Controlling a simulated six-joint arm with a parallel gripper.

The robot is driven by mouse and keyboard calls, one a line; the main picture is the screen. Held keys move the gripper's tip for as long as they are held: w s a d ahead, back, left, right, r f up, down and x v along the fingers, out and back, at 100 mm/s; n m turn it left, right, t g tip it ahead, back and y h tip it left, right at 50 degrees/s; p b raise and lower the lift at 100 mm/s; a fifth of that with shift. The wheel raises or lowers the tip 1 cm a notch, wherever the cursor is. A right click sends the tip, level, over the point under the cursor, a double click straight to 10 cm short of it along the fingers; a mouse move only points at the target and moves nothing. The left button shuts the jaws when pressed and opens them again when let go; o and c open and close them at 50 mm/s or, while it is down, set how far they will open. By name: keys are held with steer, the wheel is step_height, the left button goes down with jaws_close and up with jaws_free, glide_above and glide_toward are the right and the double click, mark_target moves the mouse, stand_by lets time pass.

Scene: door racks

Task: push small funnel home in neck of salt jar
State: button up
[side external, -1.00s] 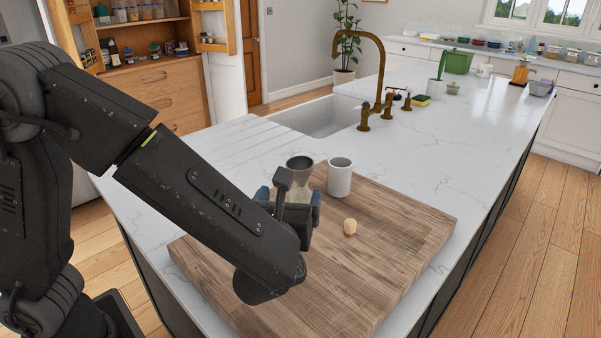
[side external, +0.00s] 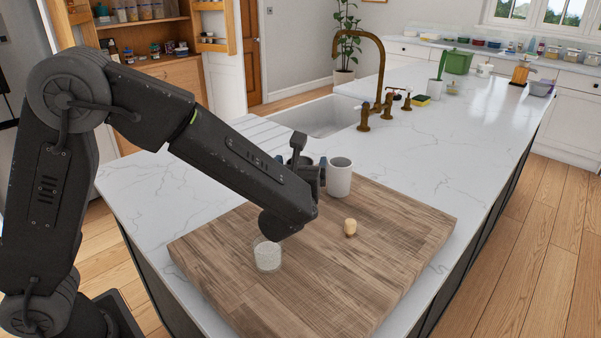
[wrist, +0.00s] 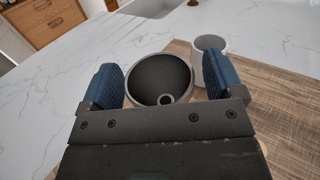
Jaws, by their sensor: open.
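The small funnel (wrist: 160,70) shows in the wrist view as a dark bowl with a pale rim and a small round hole low in it. My gripper (wrist: 164,84) is open, with one blue finger pad on each side of the bowl. In the side view my gripper (side external: 310,176) covers most of the funnel (side external: 301,159), leaving part of its rim visible. What lies under the funnel is hidden, so I cannot tell how it sits in a neck. A clear glass container with white grains (side external: 267,257) stands on the board, apart from the funnel.
A white mug (side external: 339,178) stands close to the right of my gripper. A small wooden stopper-like piece (side external: 350,228) lies on the cutting board (side external: 390,230). The board's front and right are mostly clear. The sink (side external: 322,115) and brass tap (side external: 381,75) are behind.

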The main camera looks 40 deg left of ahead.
steer(key=shift+c, duration=0.3)
steer(key=c, duration=1)
steer(key=shift+a+r, duration=0.15)
steer(key=shift+r, duration=2.2)
steer(key=s+a+r, duration=0.4)
steer(key=a+r, duration=0.2)
steer(key=a, duration=0.4)
steer(key=w+d+m+h, duration=0.1)
steer(key=d+m+h, duration=0.1)
steer(key=d, duration=0.1)
steer(key=w+d+f+m+t+h, duration=0.1)
steer(key=w+d+m+h, duration=0.1)
steer(key=d+h, duration=0.1)
steer(key=w+d+f+m+t+h, duration=0.1)
steer(key=d+m+h, duration=0.1)
steer(key=d+h, duration=0.1)
steer(key=shift+w+d+f, duration=0.15)
steer(key=shift+d+f, duration=0.1)
steer(key=shift+d, duration=0.55)
